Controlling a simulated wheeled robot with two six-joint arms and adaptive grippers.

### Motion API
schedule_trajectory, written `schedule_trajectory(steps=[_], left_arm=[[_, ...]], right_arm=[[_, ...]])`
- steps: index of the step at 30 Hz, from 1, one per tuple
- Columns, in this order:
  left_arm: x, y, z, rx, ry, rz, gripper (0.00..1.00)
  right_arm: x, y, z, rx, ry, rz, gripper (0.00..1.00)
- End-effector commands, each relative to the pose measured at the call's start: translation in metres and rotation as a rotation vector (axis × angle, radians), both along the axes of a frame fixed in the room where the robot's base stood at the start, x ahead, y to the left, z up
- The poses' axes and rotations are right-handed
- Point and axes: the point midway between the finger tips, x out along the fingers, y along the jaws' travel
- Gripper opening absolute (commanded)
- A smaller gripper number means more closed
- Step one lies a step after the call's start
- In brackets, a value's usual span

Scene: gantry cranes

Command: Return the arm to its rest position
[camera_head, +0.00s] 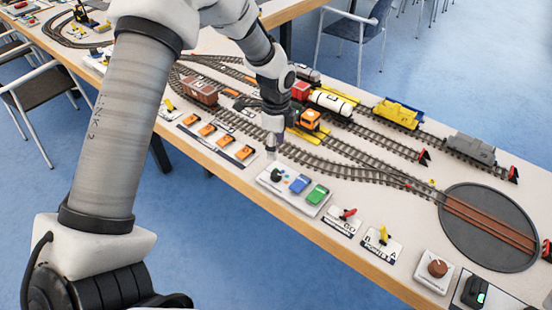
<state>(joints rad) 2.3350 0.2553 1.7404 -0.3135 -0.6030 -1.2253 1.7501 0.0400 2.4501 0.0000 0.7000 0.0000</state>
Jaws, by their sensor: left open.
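My left arm comes in from the left and reaches over the model railway table (360,247). My left gripper (272,152) is small in the picture and points down, open, near the front tracks. It is just behind a white control panel (268,184) with a black knob, a blue button and a green button. I cannot tell whether the fingertips touch anything. No held object shows at the gripper. My right gripper is not in view.
An orange vehicle (309,121), a white tank wagon (330,102) and a brown wagon (200,90) stand close to my arm. A yellow wagon (398,112) and a grey wagon (471,148) stand farther right. A round turntable (470,245) lies at the right. Chairs stand around the table.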

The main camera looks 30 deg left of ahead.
Motion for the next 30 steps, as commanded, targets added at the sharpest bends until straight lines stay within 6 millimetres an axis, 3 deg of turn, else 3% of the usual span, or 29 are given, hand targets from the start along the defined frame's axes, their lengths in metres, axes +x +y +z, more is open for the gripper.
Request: schedule_trajectory(steps=[4,17,20,22,23,26,30], left_arm=[[0.0,0.0,0.008,0.0,0.001,0.0,0.59],[0.0,0.0,0.008,0.0,0.001,0.0,0.59],[-0.005,0.0,-0.003,0.0,0.022,0.0,0.59],[-0.016,-0.003,-0.027,0.008,0.075,-0.009,0.59],[-0.025,-0.005,-0.041,0.013,0.11,-0.017,0.59],[-0.081,-0.019,-0.093,0.017,0.269,-0.042,0.59],[-0.185,-0.051,-0.167,0.007,0.425,0.045,0.59]], right_arm=[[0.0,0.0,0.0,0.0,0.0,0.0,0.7],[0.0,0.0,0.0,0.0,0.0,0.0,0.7],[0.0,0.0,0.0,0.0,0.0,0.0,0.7],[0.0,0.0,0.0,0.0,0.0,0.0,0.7],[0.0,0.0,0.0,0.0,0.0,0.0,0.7],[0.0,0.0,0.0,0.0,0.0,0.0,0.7],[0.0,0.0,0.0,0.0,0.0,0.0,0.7]])
